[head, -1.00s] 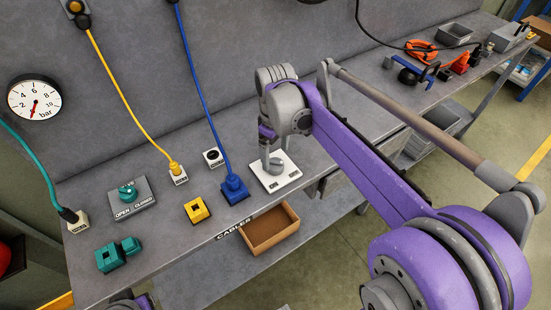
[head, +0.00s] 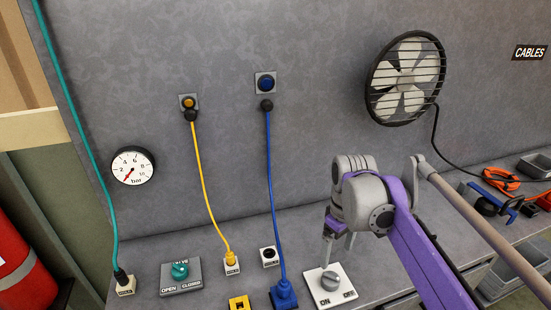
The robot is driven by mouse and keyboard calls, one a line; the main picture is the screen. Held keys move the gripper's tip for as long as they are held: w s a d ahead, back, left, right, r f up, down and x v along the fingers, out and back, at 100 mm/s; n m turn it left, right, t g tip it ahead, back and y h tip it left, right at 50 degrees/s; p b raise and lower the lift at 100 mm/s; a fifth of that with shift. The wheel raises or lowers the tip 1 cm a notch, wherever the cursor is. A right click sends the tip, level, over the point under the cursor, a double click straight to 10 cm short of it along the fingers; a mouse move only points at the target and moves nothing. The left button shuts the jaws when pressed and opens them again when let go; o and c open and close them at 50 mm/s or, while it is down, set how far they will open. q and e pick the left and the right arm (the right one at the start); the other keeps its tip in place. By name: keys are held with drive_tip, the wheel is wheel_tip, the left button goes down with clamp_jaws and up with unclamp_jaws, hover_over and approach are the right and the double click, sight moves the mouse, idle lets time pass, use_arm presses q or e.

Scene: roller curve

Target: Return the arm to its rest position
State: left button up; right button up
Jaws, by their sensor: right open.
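My right arm, purple and grey, comes in from the lower right. Its right gripper (head: 327,262) points down at the grey rotary knob (head: 330,281) on the white ON/OFF switch plate (head: 347,295). The jaws are open, and the fingertips are at or just above the knob's far side. I cannot tell whether they touch it. The knob is partly covered by the fingers. My left gripper is not in view.
A blue plug (head: 284,294) with its cable stands just left of the switch. A yellow plug (head: 231,260), teal valve (head: 180,271) and pressure gauge (head: 133,166) are further left. A fan (head: 405,78) hangs on the wall. Tools and grey bins lie at right.

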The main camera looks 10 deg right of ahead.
drive_tip(key=s+a+f+m+t, duration=0.2)
drive_tip(key=s+a+f, duration=0.1)
drive_tip(key=s+f, duration=0.3)
drive_tip(key=s+a+f+m+t+p, duration=0.1)
drive_tip(key=s+a+f+m+t, duration=0.2)
drive_tip(key=s+f, duration=0.3)
drive_tip(key=s+a, duration=0.1)
drive_tip(key=s, duration=0.2)
drive_tip(key=shift+s+f, duration=0.25)
drive_tip(key=shift+f, duration=0.1)
